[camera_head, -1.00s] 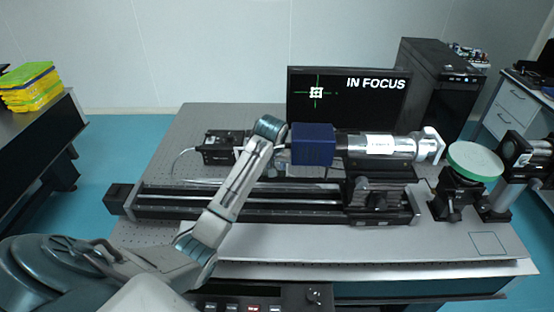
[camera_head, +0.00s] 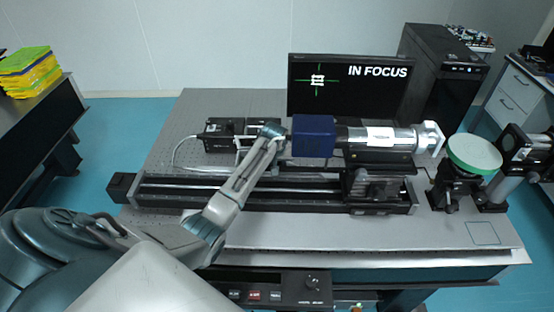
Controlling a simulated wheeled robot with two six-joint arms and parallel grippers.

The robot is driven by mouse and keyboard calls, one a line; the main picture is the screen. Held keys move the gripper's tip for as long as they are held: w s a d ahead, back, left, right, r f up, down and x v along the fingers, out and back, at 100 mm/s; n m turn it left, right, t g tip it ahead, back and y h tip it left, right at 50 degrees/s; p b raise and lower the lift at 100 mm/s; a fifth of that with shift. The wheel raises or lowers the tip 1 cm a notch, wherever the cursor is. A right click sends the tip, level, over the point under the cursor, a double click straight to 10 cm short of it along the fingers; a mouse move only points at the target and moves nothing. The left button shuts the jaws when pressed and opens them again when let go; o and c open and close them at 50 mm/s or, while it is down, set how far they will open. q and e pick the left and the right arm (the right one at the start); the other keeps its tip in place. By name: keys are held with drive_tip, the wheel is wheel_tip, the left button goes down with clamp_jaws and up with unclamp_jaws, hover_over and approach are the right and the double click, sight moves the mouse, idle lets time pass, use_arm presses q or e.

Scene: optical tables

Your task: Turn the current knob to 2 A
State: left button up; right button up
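A dark control unit (camera_head: 275,292) sits under the front edge of the optical table, with several lit buttons. A black round knob (camera_head: 312,282) is at its upper right; its pointer and scale are too small to read. My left arm reaches in from the left over the table, and its far end is beside a blue block (camera_head: 313,137) on the optical tube. My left gripper (camera_head: 284,145) is there, far from the knob; its fingers are not clear, so I cannot tell whether it is open or touching the block. My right gripper does not show.
A monitor (camera_head: 349,86) at the back reads IN FOCUS. A silver tube (camera_head: 385,137) extends right of the blue block above a black rail (camera_head: 300,198). The table's front strip is clear.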

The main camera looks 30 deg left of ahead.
use_arm(q)
drive_tip(key=shift+f, duration=0.1)
clamp_jaws()
drive_tip(key=shift+a+m+p, duration=0.15)
drive_tip(key=shift+m+p, duration=0.45)
drive_tip(key=shift+m, duration=0.1)
drive_tip(key=shift+m+h, duration=0.5)
drive_tip(key=shift+m, duration=0.2)
unclamp_jaws()
